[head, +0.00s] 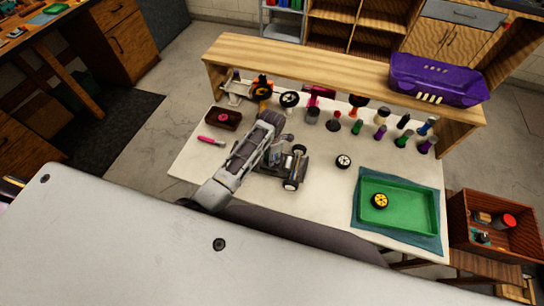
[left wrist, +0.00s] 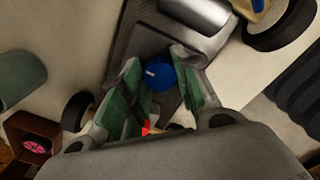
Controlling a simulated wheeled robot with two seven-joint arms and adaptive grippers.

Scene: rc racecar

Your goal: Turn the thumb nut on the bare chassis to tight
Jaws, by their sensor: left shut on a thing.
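The bare chassis (head: 289,172), a dark frame with wheels, sits on the white table near its middle. The thumb nut (left wrist: 160,76) is a blue knob with a white mark, seen in the left wrist view on the dark chassis plate (left wrist: 144,42). My left gripper (left wrist: 160,84) has its two green-padded fingers on either side of the nut and is shut on it. In the head view my left arm reaches over the chassis and hides the gripper (head: 272,155) in part. My right gripper is in neither view.
A green tray (head: 410,229) with a yellow wheel (head: 380,201) lies at right on a teal mat. A loose wheel (head: 343,161) lies right of the chassis. Several bottles stand along the back under a wooden shelf (head: 330,62). A small brown box (head: 223,119) and pink tool (head: 211,140) lie at left.

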